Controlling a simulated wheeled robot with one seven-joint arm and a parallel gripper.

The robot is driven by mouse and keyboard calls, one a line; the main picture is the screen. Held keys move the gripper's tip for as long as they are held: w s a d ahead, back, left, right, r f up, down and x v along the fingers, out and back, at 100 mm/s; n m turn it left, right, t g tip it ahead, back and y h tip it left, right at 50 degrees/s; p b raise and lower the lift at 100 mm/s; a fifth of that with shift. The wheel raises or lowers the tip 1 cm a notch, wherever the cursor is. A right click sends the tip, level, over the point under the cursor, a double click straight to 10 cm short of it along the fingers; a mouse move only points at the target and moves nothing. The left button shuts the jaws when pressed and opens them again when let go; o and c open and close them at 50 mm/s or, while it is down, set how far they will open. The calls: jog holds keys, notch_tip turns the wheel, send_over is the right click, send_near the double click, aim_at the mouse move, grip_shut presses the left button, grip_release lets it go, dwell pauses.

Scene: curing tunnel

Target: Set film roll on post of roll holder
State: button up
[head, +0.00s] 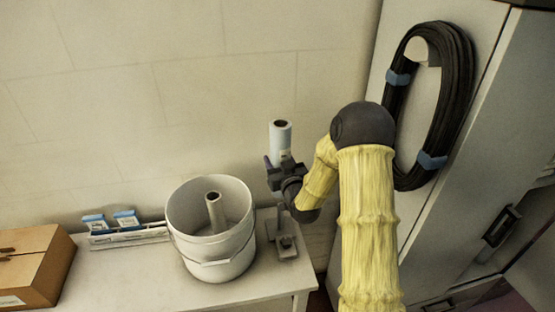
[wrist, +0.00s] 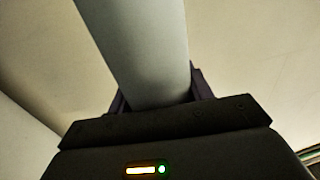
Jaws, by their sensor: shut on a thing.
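The film roll (head: 281,135) is a pale blue-white cylinder with a dark hollow core at its top end. My gripper (head: 277,170) is shut on its lower part and holds it roughly upright, up off the table. In the wrist view the roll (wrist: 140,45) rises between the fingers (wrist: 158,100); its lower end is hidden by the gripper. The roll holder (head: 287,251) stands on the table near its right end, with a grey base and a short upright post. It lies below the roll in the head view, apart from it. The post is partly hard to make out.
A white bucket (head: 220,262) with a tube (head: 215,212) inside stands just left of the holder. Farther left are a rack (head: 130,236) with blue-white packets and a cardboard box (head: 38,268). A cabinet (head: 465,170) with a hanging black cable coil (head: 460,85) stands at right.

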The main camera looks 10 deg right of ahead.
jog(key=shift+w+f+b, duration=0.15)
jog(key=shift+f+b, duration=0.75)
jog(key=shift+f, duration=1.15)
jog(key=shift+b, duration=0.35)
